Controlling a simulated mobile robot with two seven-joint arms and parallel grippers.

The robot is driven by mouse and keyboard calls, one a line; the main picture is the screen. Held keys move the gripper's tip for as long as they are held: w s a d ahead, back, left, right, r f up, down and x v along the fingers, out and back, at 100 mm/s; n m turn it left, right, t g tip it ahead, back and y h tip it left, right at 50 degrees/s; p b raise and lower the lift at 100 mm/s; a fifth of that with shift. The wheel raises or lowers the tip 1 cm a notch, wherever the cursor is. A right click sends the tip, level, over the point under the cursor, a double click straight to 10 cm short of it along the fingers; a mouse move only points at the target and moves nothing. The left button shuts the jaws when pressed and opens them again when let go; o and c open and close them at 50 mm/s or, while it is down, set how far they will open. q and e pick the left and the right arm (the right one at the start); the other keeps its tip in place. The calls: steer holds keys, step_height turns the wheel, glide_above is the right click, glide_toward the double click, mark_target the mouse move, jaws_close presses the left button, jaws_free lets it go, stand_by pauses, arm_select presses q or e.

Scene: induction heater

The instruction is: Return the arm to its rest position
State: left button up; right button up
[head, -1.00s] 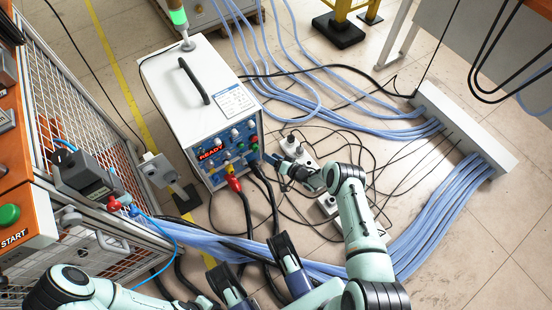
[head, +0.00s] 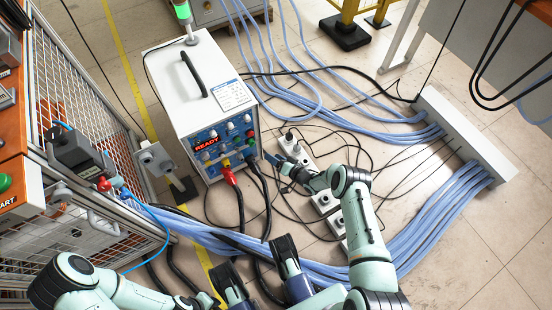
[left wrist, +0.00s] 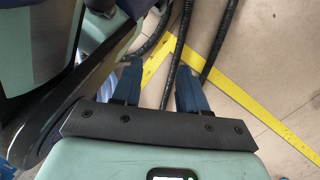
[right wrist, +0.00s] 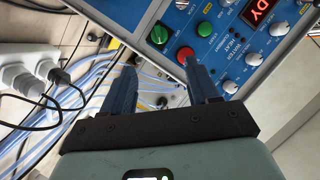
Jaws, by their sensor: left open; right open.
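My right arm reaches in from the bottom right in the head view, with its gripper (head: 276,161) low in front of the heater's panel. In the right wrist view the right gripper (right wrist: 160,68) has its two blue fingers apart with nothing between them, and the heater's control panel (right wrist: 225,45) shows beyond them. My left arm (head: 75,280) is folded at the bottom left of the head view. In the left wrist view the left gripper (left wrist: 158,70) is open and empty above the floor, near black cables (left wrist: 180,45).
The white heater (head: 180,85) shows READY; a red plug (head: 230,177) and black cables leave its front. A power strip (head: 298,150) stands right of my right gripper. Blue hoses (head: 440,220) cross the floor. A wire-mesh cart (head: 80,95) is at the left.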

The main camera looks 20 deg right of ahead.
stand_by(0.3)
arm_select(q)
steer(key=d+r+p, duration=0.3)
steer(key=r+p, duration=1)
steer(key=r, duration=0.1)
steer(key=d+r+m+h+p, duration=0.1)
steer(key=d+r+p, duration=0.3)
steer(key=r+p, duration=0.9)
step_height(320, 180, up, 3)
steer(key=shift+w+f+m+h+p, duration=0.2)
steer(key=shift+w+m+h+p, duration=0.1)
steer(key=shift+w, duration=0.15)
arm_select(e)
steer(key=s+a+r+g, duration=0.3)
steer(key=s+r+g, duration=0.2)
steer(key=s+r, duration=0.5)
steer(key=s+a+r+g+h, duration=0.1)
steer(key=s+a+r+g, duration=0.3)
steer(key=s+r, duration=0.6)
steer(key=s+a+r+n+g+h, duration=0.1)
steer(key=s+a+r+g, duration=0.3)
steer(key=s+r, duration=0.6)
steer(key=s+g, duration=0.2)
steer(key=s, duration=0.8)
steer(key=shift+s+a+r, duration=0.2)
steer(key=shift+s+r, duration=0.1)
steer(key=shift+r, duration=0.05)
